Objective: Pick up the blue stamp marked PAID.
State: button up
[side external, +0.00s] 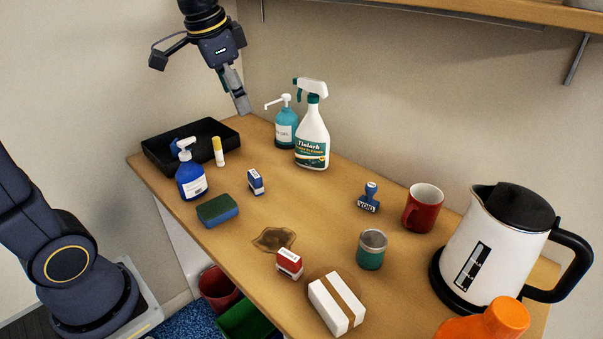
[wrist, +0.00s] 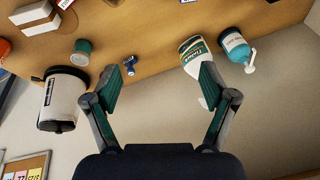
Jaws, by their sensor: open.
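A small blue block-shaped stamp (side external: 256,181) with a white label stands on the table left of centre in the side view; its lettering is too small to read. A second blue stamp (side external: 369,197) with a knob handle reads VOID; it also shows in the wrist view (wrist: 129,64). My gripper (side external: 241,104) is above the table's back edge, left of the bottles, apart from both stamps. In the wrist view my gripper (wrist: 158,78) has its fingers spread with nothing held between them. I cannot identify the block-shaped stamp in the wrist view.
A red stamp (side external: 289,263) is nearer the front. A kettle (side external: 490,250) is at right.

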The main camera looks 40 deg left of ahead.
jog(key=w+a+f+g, duration=0.2)
jog(key=w+a+f, duration=0.3)
jog(key=w, duration=0.2)
jog(key=n+g, duration=0.1)
jog(key=g, duration=0.1)
send_over(254, 174)
notch_tip(254, 174, down, 10)
jog(key=shift+h, duration=0.3)
notch_tip(254, 174, down, 8)
jog(key=shift+s+d+f, duration=0.1)
jog(key=shift+f, duration=0.15)
jog(key=f, duration=0.6)
jog(key=shift+w+f, duration=0.2)
jog(key=shift+c, duration=0.2)
jog(key=c, duration=1.2)
